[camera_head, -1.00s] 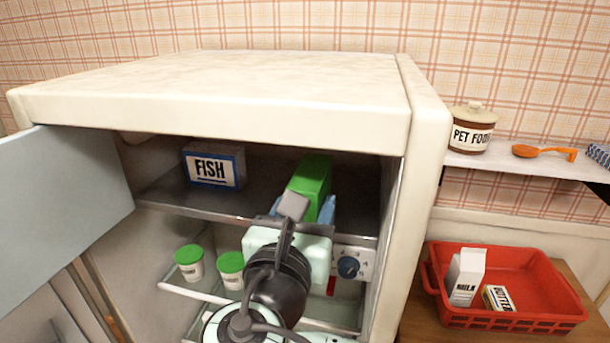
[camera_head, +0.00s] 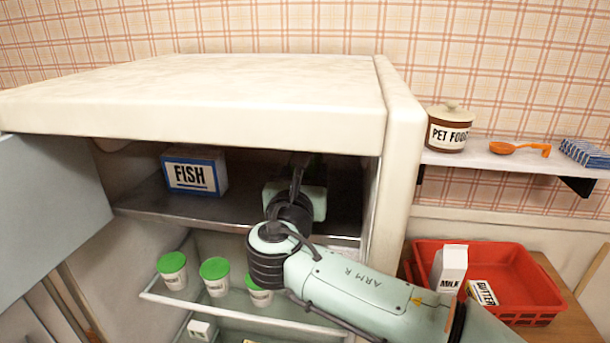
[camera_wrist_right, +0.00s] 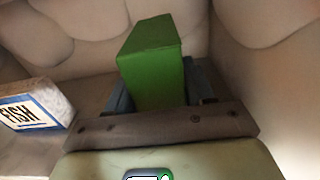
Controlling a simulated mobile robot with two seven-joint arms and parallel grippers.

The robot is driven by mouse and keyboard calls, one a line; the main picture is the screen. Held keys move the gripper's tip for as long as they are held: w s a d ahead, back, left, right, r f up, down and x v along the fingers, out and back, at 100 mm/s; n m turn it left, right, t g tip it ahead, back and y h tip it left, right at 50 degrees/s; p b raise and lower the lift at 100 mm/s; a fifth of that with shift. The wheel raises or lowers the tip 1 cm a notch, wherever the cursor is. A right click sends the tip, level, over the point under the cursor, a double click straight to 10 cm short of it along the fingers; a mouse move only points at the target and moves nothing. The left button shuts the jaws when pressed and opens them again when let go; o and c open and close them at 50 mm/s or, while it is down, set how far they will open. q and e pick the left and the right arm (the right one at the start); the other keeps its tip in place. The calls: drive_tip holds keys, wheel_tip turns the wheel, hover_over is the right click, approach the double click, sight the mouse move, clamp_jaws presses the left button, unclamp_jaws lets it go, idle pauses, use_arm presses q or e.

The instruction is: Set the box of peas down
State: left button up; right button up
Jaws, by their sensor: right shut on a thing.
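The box of peas is a plain green box (camera_wrist_right: 152,62) in the right wrist view. My right gripper (camera_wrist_right: 160,92) is shut on it, with a grey-blue finger on each side. In the head view my right arm reaches into the fridge's upper compartment, and the gripper's wrist part (camera_head: 296,198) hides nearly all of the box. The box is over the compartment's dark shelf (camera_head: 245,212); I cannot tell whether it touches the shelf. My left gripper is not in view.
A FISH box (camera_head: 194,172) stands left on the same shelf. Green-lidded tubs (camera_head: 215,277) stand on the rack below. The fridge's right wall (camera_head: 392,170) is close to my arm. A red basket (camera_head: 525,290) with milk and butter stands at right.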

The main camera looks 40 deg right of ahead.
drive_tip(key=shift+f, duration=0.1)
drive_tip(key=o, duration=0.9)
drive_tip(key=shift+f, duration=0.1)
drive_tip(key=o, duration=0.4)
drive_tip(key=shift+r, duration=0.2)
drive_tip(key=shift+s+a, duration=0.25)
drive_tip(key=v, duration=1.1)
drive_tip(key=shift+s+a+r, duration=0.1)
drive_tip(key=shift+a, duration=0.15)
